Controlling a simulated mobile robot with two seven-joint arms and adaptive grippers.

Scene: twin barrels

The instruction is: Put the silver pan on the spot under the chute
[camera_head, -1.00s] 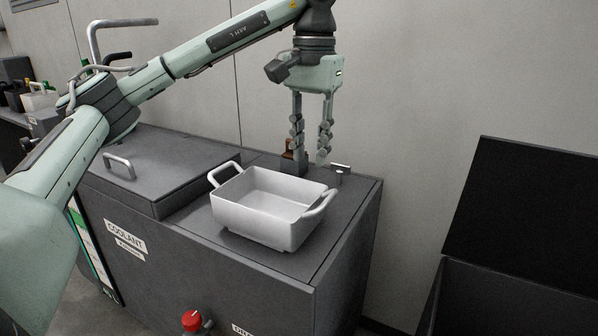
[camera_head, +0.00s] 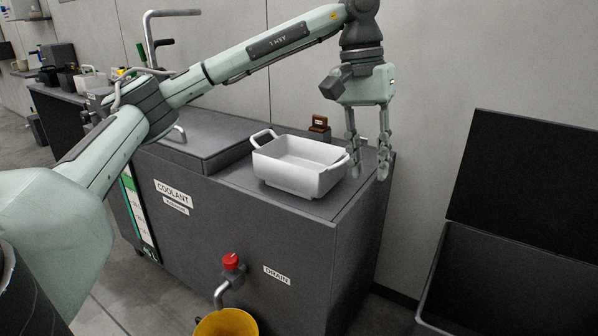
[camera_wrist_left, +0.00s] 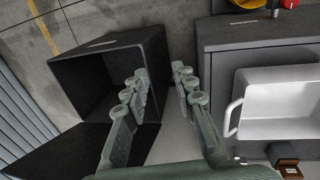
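The silver pan (camera_head: 290,175), a pale rectangular pan with a loop handle at each end, sits upright on top of the dark coolant cabinet. It also shows at the right of the left wrist view (camera_wrist_left: 275,112), partly cut off. My left gripper (camera_head: 368,160) is open and empty, pointing down just beyond the pan's right handle. In the left wrist view its fingertips (camera_wrist_left: 160,85) are apart, with the handle outside them to the right. My right gripper is not in view. I cannot make out a chute or the spot under it.
The cabinet (camera_head: 190,245) has a red-knobbed drain tap (camera_head: 229,270) over a yellow bucket (camera_head: 226,322). A small brown object (camera_head: 319,123) stands behind the pan. An open dark bin (camera_head: 500,285) is on the right. A counter with containers is at the far left.

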